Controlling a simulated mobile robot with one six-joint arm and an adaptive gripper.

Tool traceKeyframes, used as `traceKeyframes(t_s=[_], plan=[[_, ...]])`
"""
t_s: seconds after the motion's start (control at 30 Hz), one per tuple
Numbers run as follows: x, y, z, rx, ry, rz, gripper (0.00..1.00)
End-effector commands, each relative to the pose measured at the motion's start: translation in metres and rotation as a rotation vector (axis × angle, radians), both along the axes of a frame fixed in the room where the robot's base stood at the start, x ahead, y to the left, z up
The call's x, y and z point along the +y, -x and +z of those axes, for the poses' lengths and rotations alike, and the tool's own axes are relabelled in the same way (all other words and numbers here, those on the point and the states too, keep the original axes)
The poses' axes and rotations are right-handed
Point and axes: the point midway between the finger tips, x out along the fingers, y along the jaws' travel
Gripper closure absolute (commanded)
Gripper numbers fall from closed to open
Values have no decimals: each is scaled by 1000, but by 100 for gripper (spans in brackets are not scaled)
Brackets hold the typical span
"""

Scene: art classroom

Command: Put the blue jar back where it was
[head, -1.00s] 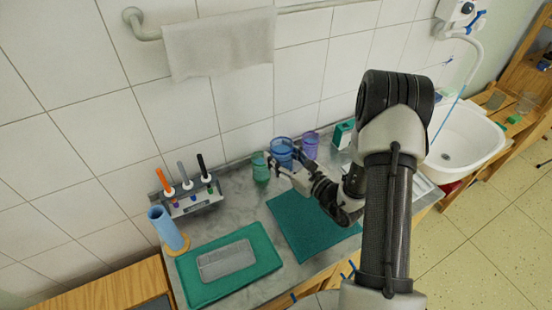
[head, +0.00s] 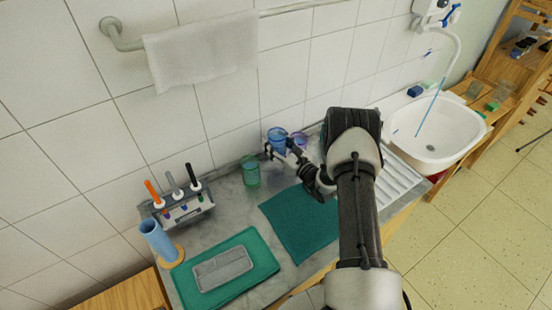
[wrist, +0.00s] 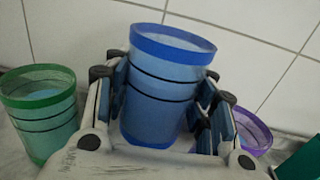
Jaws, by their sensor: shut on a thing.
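The blue jar (head: 276,138) is between the green jar (head: 250,171) and the purple jar (head: 300,139), close to the tiled wall. My gripper (head: 284,149) is shut on it. In the wrist view, the blue jar (wrist: 165,88) stands nearly upright, slightly tilted in the picture, with the fingers of my gripper (wrist: 164,98) on both sides. The wrist view also shows the green jar (wrist: 45,112) at left and the purple jar (wrist: 251,132) at right, partly behind a finger.
A teal mat (head: 300,222) lies in front of the jars. A marker rack (head: 183,210), a light-blue cylinder (head: 157,238) and a grey tray (head: 222,269) on a green mat (head: 258,268) are at left. A sink (head: 440,130) is at right. A towel (head: 203,55) hangs above.

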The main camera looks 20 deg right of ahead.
Motion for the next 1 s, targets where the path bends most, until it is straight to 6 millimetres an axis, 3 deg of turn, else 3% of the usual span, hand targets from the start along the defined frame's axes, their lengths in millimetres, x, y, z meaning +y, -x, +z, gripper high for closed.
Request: traceKeyframes(t_s=[0.1,0.27,0.53,0.93,0.97,1.0], plan=[[0,0,-16,-3,0,0,77],[0,0,-25,-3,1,0,77],[0,0,-62,-3,0,0,77],[0,0,-67,-3,0,0,77],[0,0,-67,-1,1,0,48],[0,0,-66,-1,1,0,45]])
